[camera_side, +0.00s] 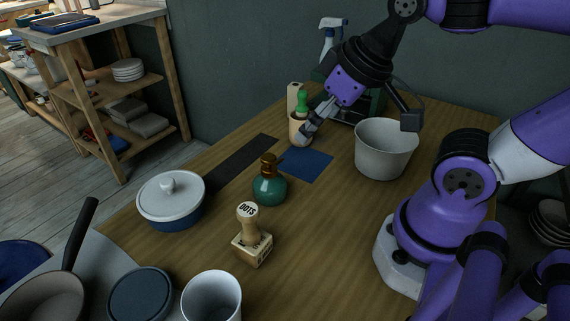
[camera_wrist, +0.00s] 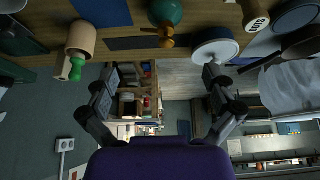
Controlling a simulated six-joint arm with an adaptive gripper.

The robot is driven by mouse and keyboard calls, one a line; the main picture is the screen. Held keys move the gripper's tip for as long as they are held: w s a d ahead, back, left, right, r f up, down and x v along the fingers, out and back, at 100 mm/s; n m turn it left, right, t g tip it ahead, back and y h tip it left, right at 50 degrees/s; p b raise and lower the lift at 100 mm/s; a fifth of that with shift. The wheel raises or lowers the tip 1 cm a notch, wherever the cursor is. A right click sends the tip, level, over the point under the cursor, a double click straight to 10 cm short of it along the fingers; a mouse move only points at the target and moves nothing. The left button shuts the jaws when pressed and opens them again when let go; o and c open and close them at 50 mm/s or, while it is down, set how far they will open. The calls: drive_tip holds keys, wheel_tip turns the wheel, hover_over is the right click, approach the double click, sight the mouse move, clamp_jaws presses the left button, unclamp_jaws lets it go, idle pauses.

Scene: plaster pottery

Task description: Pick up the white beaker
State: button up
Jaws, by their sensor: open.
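The white beaker (camera_side: 211,297) stands upright at the near edge of the side view, cut off by the bottom of the picture. I cannot make it out in the wrist view. My gripper (camera_side: 309,131) is at the far part of the table, beside a tan wooden cup (camera_side: 297,131) and well away from the beaker. In the wrist view my gripper (camera_wrist: 160,95) has its two fingers wide apart with nothing between them. That view looks out sideways past the table.
A blue-and-white lidded pot (camera_side: 171,199), green bottle (camera_side: 269,188), wooden stamp (camera_side: 252,244) and dark round lid or bowl (camera_side: 140,295) stand between my gripper and the near end. A large pale pot (camera_side: 384,150) is at right. The table's right middle is clear.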

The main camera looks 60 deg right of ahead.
drive_tip(key=n+g+y, duration=0.2)
drive_tip(key=n+y, duration=0.3)
drive_tip(key=n, duration=0.6)
hover_over(207, 307)
drive_tip(key=s+d, duration=0.2)
drive_tip(key=s, duration=0.1)
drive_tip(key=f, duration=0.8)
drive_tip(key=shift+s+a, duration=0.1)
drive_tip(key=shift+a, duration=0.1)
drive_tip(key=shift+s+x, duration=0.15)
drive_tip(key=shift+x, duration=1.25)
drive_tip(key=shift+s+x, duration=0.1)
drive_tip(key=shift+x, duration=1.35)
drive_tip(key=c, duration=0.9)
